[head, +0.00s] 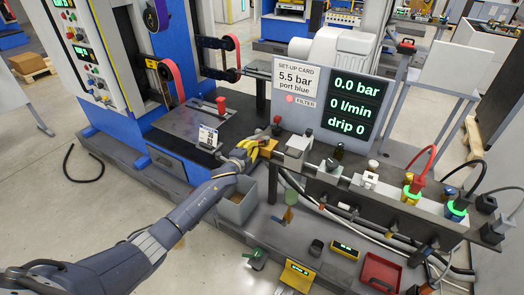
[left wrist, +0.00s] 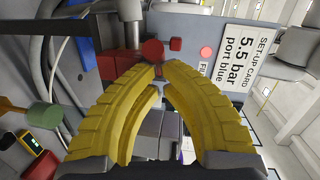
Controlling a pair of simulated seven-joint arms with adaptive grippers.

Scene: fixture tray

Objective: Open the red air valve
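A small red knob (head: 277,120), which looks like the red air valve, stands on the bench's front line beside the set-up card. In the left wrist view the red knob (left wrist: 152,49) shows just beyond my left fingertips. My left gripper (head: 268,146) has yellow fingers and reaches in from the left, just below the knob in the head view. In the left wrist view the fingertips (left wrist: 158,70) curve close together. I cannot tell whether they touch the knob or grip anything. My right gripper is not in view.
The set-up card (head: 297,86) reads 5.5 bar, port blue. The display panel (head: 351,104) reads 0.0 bar, 0 l/min, drip 0. A grey bin (head: 238,208) is below my left wrist. A red tray (head: 381,272) and small items lie in front. Hoses and fittings crowd the right side.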

